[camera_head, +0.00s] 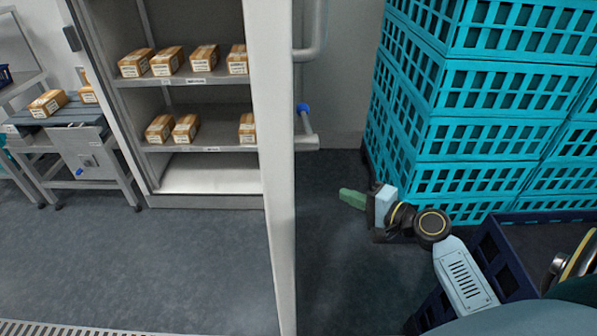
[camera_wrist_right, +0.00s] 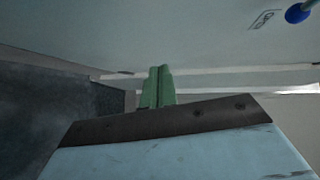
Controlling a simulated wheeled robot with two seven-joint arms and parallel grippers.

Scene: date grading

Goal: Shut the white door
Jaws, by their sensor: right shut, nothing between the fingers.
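The white door (camera_head: 277,200) stands open, seen nearly edge-on, in front of the shelved cabinet. A pale bar handle (camera_head: 318,30) is on its right side, and a lower lever with a blue knob (camera_head: 302,107) shows further down. My right gripper (camera_head: 342,197) is to the right of the door, low down, its green fingers pointing toward it with a visible gap in the picture. In the right wrist view its fingers (camera_wrist_right: 157,88) are shut and empty, before a pale surface that looks like the door. Whether they touch it I cannot tell. My left gripper is not in view.
The cabinet shelves (camera_head: 200,148) hold several labelled date boxes. A metal bench (camera_head: 85,150) with more boxes stands at left. Stacked turquoise crates (camera_head: 470,140) stand at right, close to my right arm, with a dark blue crate (camera_head: 505,262) below. The floor left of the door is clear.

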